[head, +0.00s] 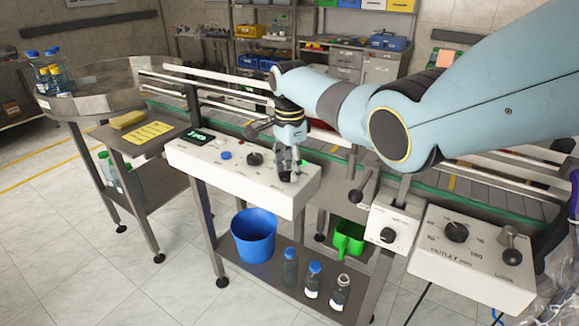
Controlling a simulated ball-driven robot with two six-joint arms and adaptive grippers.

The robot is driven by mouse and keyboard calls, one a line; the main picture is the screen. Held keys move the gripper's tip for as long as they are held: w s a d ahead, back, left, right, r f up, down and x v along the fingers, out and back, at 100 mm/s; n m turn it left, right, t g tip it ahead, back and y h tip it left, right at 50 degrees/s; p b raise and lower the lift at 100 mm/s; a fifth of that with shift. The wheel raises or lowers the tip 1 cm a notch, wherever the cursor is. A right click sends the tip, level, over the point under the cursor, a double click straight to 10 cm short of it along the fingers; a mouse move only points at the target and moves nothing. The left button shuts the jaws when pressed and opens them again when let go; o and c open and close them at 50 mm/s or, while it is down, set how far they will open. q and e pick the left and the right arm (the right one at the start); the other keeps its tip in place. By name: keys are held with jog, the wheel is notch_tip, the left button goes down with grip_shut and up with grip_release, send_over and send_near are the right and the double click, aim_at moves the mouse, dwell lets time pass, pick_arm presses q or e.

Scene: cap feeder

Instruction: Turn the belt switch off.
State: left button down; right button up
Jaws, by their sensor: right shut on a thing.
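The white control box (215,172) stands at the front of the conveyor, with a green-lit display (196,137), a blue button (225,155) and a black knob (254,159) on its sloping top. My right gripper (287,175) points down onto the right end of this box. Its fingers are shut on a small control there, which they hide almost wholly; it seems to be the belt switch. Which way the switch is set cannot be seen. My left gripper is not in view.
The conveyor (330,150) runs behind the box. A lever (363,190), a small knob box (393,228) and an outlet box (475,262) stand to the right. A blue bucket (254,236), several bottles and a green scoop (348,240) sit on the shelf below.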

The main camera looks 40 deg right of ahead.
jog(key=n+p, duration=0.1)
jog(key=n, duration=0.3)
jog(key=shift+w+n, duration=0.15)
jog(key=shift+n, duration=0.15)
jog(key=n+p, duration=0.1)
jog(key=n, duration=0.2)
jog(key=shift+w+a+n, duration=0.1)
jog(key=shift+w+n, duration=0.05)
jog(key=shift+n, duration=0.15)
jog(key=shift+w+n, duration=0.1)
jog(key=shift+n, duration=1.5)
jog(key=o, duration=1)
jog(key=shift+o, duration=0.2)
